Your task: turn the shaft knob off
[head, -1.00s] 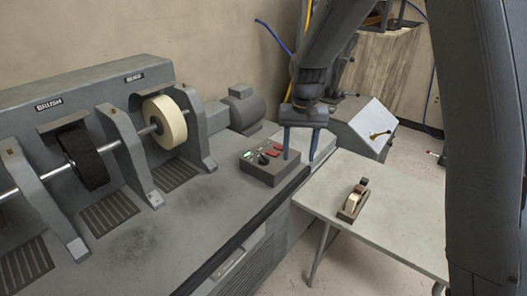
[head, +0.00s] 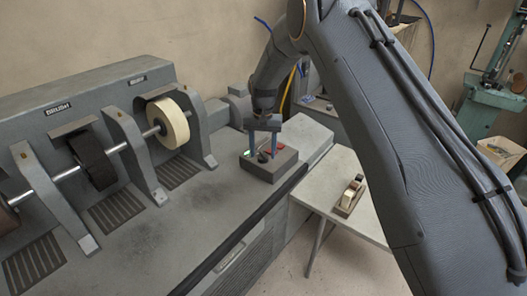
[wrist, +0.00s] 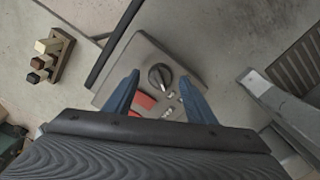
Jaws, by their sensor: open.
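The shaft knob (wrist: 160,76) is a black round dial with a light pointer mark, on top of a grey control box (wrist: 183,52). In the head view the control box (head: 262,171) stands on the machine bench, and a green light (head: 247,153) shows at its left. My gripper (head: 264,147) is just above the box, pointing down. In the wrist view its two blue fingers (wrist: 163,80) are apart, one on each side of the knob, with nothing held. I cannot tell whether they touch it. Red buttons (wrist: 143,101) lie partly behind the left finger.
A buff wheel (head: 168,124) and a dark brush (head: 96,163) sit on the shaft to the left. A side table (head: 330,190) with a small block holder (head: 347,200) stands right of the bench. The bench front is clear.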

